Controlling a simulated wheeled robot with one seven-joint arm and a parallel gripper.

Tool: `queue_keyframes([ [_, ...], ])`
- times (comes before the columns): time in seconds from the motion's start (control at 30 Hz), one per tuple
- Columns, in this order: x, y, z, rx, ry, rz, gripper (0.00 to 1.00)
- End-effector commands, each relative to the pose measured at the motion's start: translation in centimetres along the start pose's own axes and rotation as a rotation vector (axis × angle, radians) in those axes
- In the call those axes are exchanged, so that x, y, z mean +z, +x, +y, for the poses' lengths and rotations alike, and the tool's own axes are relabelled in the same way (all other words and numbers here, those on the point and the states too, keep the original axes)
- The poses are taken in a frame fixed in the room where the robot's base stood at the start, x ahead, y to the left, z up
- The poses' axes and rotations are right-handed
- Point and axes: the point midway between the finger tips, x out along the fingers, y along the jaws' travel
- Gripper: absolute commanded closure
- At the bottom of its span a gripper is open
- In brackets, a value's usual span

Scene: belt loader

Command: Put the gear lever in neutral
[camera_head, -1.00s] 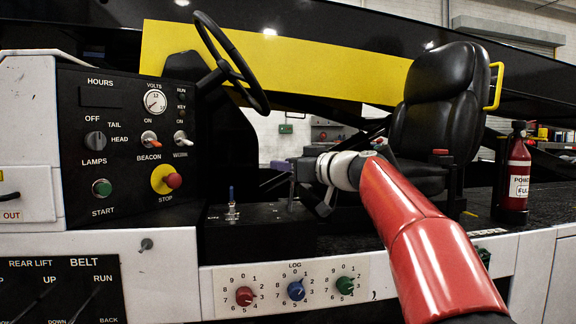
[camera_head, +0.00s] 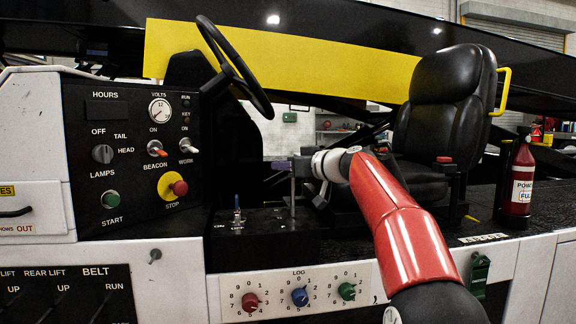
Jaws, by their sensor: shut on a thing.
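The gear lever (camera_head: 292,197) is a thin grey shaft standing close to upright from the black console box left of the seat. My gripper (camera_head: 298,168) is at the lever's top and shut on it. The fingers hide most of the knob. My red and white arm reaches in from the lower right. The gate positions and any neutral marking at the lever's foot are too small to read.
A small blue-tipped switch (camera_head: 237,213) stands left of the lever on the same box. The steering wheel (camera_head: 233,65) is above left, the black seat (camera_head: 445,110) to the right. A red extinguisher (camera_head: 519,180) stands farther right. Log dials (camera_head: 299,296) lie below.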

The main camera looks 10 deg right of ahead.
Motion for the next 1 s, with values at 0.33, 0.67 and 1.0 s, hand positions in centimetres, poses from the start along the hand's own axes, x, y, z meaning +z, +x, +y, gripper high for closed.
queue_keyframes([
  [0.33,0.4,0.1,0.1,0.0,0.003,-0.007,0.45],
  [0.67,0.7,-2.5,0.2,0.003,0.001,-0.005,0.45],
  [1.0,0.6,-7.3,0.2,0.001,0.002,-0.007,0.45],
])
